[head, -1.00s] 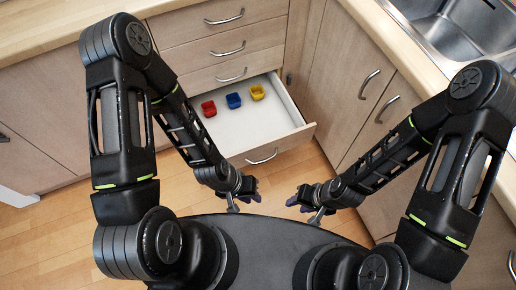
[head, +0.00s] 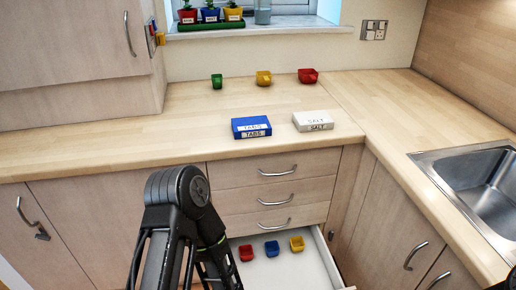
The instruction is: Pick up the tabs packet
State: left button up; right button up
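The tabs packet (head: 251,127) is a flat blue box with white labels reading TABS. It lies on the wooden worktop near the front edge, above the drawers, in the head view. My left arm shows at the lower middle, in front of the cabinets and below the worktop. Its gripper is outside the picture. My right gripper is also outside the picture. Nothing touches the packet.
A white salt packet (head: 313,121) lies just right of the tabs packet. The open bottom drawer (head: 318,272) holds red, blue and yellow cups. A sink (head: 484,190) is at right.

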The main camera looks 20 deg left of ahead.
aim_at(247, 127)
jog(key=j+z, duration=0.1)
jog(key=z, duration=0.65)
jog(key=j+z, duration=0.25)
jog(key=j, duration=0.15)
jog(key=k+j+z, duration=0.25)
jog(key=j, duration=0.15)
jog(key=j+z, duration=0.25)
jog(key=j, duration=0.2)
jog(key=k+j+z, duration=0.25)
jog(key=k+j, duration=0.15)
jog(key=j, duration=0.3)
jog(key=k+j, duration=0.1)
jog(key=j, duration=0.35)
